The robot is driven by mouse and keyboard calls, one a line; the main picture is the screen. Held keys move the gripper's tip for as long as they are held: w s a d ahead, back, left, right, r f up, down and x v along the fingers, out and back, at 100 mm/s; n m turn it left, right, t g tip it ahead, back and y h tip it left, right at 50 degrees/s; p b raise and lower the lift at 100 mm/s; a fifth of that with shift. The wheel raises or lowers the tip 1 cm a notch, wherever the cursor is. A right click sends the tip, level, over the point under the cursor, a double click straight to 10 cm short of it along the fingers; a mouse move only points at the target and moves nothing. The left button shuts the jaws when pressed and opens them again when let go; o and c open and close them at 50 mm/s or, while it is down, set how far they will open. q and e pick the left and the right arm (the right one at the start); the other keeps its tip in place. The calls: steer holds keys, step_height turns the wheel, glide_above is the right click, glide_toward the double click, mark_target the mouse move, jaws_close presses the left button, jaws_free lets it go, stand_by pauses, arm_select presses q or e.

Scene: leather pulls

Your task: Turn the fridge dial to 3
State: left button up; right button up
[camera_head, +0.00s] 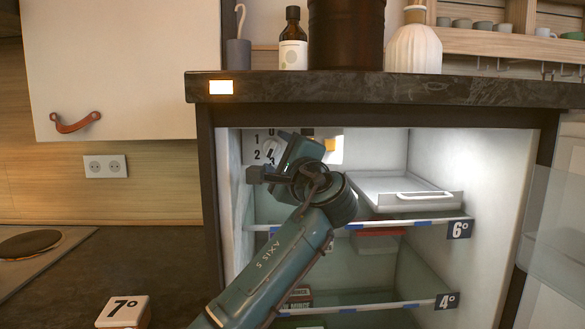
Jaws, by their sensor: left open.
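The fridge (425,155) stands open under the dark countertop, with its lit interior showing. The fridge dial (271,149) is a small pale knob on a panel at the upper left inside, with the numbers 1, 2 and 3 beside it. My left gripper (254,175) is in front of the panel, just below and left of the dial, and it is open. My wrist hides part of the panel on the right. I cannot tell which number the dial points to, or whether a finger touches it. My right gripper is not in view.
A white tray (405,193) sits on the upper shelf, beside my arm. Shelf edges carry tags 6° (459,229) and 4° (447,301).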

arm_select(q)
steer(key=b+v, duration=0.1)
steer(key=v, duration=1.1)
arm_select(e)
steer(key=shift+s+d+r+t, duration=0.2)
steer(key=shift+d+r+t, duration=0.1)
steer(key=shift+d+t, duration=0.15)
arm_select(q)
steer(key=shift+f, duration=0.1)
steer(key=shift+c, duration=0.4)
